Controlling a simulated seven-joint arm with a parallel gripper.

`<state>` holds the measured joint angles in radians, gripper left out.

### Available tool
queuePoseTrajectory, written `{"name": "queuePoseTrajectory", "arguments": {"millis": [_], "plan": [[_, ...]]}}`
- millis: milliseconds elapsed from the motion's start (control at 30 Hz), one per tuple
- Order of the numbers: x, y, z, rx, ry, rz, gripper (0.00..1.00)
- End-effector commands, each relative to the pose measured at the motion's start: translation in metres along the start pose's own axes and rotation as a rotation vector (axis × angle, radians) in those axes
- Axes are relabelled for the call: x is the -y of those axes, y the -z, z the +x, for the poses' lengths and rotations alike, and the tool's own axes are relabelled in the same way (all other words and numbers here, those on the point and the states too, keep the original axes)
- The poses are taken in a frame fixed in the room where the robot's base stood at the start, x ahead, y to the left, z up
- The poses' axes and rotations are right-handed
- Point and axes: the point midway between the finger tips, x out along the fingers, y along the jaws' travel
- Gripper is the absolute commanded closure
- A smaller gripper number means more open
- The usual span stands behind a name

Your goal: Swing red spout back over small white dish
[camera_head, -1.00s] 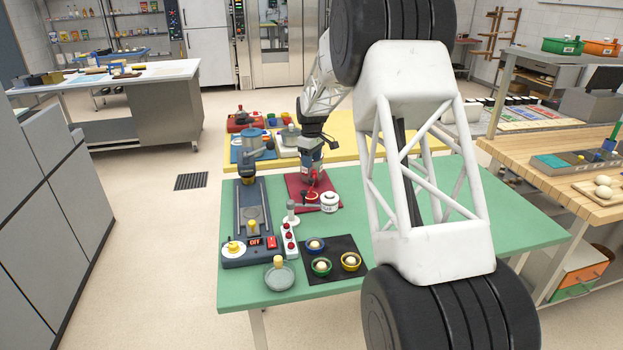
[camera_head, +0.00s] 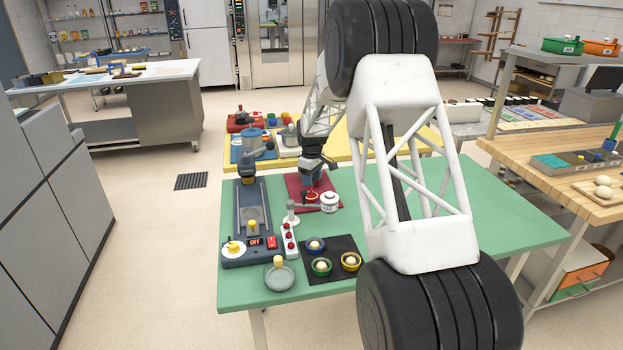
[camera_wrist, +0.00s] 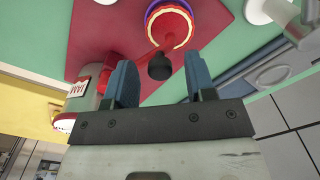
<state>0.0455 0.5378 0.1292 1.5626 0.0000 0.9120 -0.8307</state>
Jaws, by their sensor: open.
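A red rounded part (camera_head: 311,197), which looks like the spout, is on the dark red mat (camera_head: 296,182). In the wrist view the red part (camera_wrist: 170,22) has a pale yellow rim, and a black knob (camera_wrist: 160,67) sticks out from it towards my gripper. My gripper (camera_wrist: 160,83) is open, its blue fingers apart on either side of the knob in the picture; contact cannot be told. In the head view my gripper (camera_head: 312,181) is low over the mat, just behind the red part. A small white labelled cup (camera_head: 329,202) stands right of the red part; I cannot tell whether it is the dish.
A white post (camera_head: 291,211) stands left of the cup. A dark device with an OFF display (camera_head: 254,242) and a red-button strip (camera_head: 290,240) are to the left. Small bowls sit on a black mat (camera_head: 335,273) in front. The green table (camera_head: 505,220) is clear at right.

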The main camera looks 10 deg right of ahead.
Motion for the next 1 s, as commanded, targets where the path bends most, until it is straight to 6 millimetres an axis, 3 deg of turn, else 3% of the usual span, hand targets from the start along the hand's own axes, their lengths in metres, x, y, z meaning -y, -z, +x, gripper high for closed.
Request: {"name": "queuePoseTrajectory", "arguments": {"millis": [233, 567, 1000], "plan": [[0.0, 0.0, 0.0, 0.0, 0.0, 0.0, 0.51], [0.0, 0.0, -0.0002, 0.0, 0.0, 0.0, 1.0], [-0.0016, -0.003, -0.0005, 0.0, 0.0, -0.033, 1.0]]}}
